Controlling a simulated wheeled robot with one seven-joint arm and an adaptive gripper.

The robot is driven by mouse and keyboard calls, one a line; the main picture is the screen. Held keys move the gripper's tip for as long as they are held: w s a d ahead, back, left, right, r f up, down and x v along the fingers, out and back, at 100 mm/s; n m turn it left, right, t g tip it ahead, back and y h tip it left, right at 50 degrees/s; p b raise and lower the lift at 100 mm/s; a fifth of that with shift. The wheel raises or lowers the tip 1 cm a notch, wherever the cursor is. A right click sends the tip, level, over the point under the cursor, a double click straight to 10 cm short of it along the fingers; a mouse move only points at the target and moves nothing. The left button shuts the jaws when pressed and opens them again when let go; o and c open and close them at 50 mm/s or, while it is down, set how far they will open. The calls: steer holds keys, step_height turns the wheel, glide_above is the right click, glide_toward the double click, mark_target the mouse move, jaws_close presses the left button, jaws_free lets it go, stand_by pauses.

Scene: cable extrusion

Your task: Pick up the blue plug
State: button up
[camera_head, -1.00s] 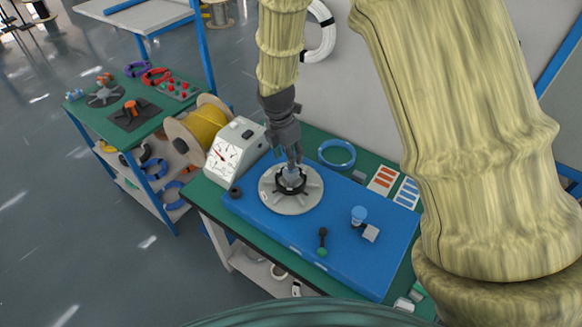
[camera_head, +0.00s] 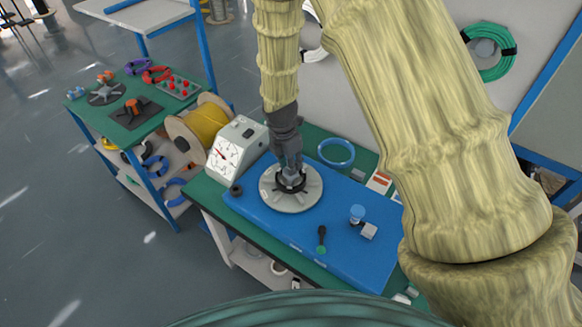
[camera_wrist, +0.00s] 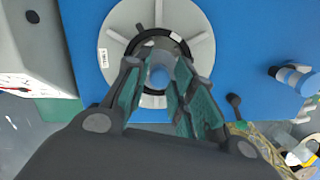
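A light blue round piece (camera_wrist: 159,77), which looks like the top of the blue plug, shows between my fingertips in the wrist view. It sits at the hub of a grey disc (camera_wrist: 117,38) with raised spokes and a black ring. The disc also shows in the head view (camera_head: 306,199). My gripper (camera_head: 291,171) points down over this hub. In the wrist view its fingers (camera_wrist: 159,66) are apart, one on each side of the blue piece. I cannot tell whether they touch it. A blue-capped cylinder (camera_head: 357,212) stands on the blue mat to the right.
The blue mat (camera_head: 285,228) lies on a green bench. A white gauge box (camera_head: 236,148) stands close left of the disc, with a yellow cable spool (camera_head: 205,124) beyond. A blue cable ring (camera_head: 336,153), a grey block (camera_head: 369,231) and a dark-and-green tool (camera_head: 321,240) lie nearby.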

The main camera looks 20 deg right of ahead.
steer(key=c, duration=0.3)
steer(key=shift+r, duration=0.1)
steer(key=shift+r+b, duration=0.6)
steer(key=shift+r, duration=0.15)
steer(key=shift+r+b, duration=0.45)
steer(key=shift+r, duration=0.4)
steer(key=s+a+r+b, duration=0.1)
steer(key=s+a+b, duration=0.1)
steer(key=s, duration=0.5)
steer(key=s+a+b, duration=0.2)
steer(key=s+a, duration=0.1)
steer(key=s, duration=0.5)
steer(key=shift+r+b, duration=0.35)
steer(key=shift+a, duration=0.1)
